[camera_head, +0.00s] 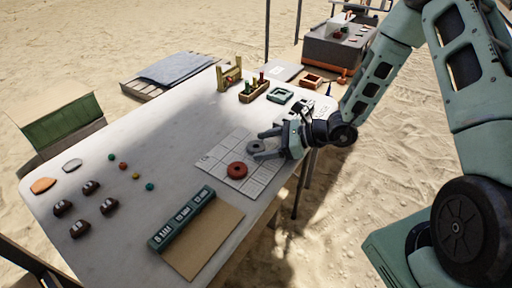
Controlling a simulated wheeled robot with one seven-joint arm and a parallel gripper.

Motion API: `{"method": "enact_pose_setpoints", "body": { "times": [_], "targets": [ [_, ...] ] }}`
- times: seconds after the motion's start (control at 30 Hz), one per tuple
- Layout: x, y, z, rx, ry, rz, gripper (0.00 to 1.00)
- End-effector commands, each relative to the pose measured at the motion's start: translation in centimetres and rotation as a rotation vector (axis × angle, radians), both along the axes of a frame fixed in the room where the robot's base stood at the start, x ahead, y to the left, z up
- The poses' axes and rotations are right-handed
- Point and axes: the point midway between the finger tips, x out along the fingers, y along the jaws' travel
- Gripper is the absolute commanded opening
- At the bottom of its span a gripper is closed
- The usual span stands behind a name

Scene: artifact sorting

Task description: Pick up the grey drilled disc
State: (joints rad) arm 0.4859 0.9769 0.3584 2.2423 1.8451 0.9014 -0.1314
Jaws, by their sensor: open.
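The grey drilled disc (257,146) lies on the white gridded sheet (211,161) on the table, near the table's right edge. My gripper (261,145) reaches in from the right and is open. Its two fingers are at the grey disc, one on the far side and one on the near side. I cannot tell whether either finger touches the disc. A red disc (237,170) with a hole lies on the same sheet, just in front and to the left of the grey one.
The long white table (150,140) has a teal labelled box (182,218) and brown board (215,238) at the front. Several dark lumps and coloured beads lie left. The table's middle is clear.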

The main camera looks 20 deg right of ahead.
Motion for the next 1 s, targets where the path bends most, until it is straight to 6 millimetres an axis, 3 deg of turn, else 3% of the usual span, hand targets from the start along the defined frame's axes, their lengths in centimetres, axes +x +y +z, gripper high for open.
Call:
{"method": "enact_pose_setpoints", "body": {
  "times": [0.27,0.47,0.77,1.0],
  "targets": [
    [0.2,0.4,-0.1,-0.001,-0.001,-0.001,0.69],
    [0.2,0.3,-0.1,-0.001,-0.001,-0.001,0.21],
    [0.2,0.3,0.0,0.000,-0.002,-0.001,0.21],
    [0.2,0.4,1.9,0.000,-0.005,0.001,0.21]
  ]
}}
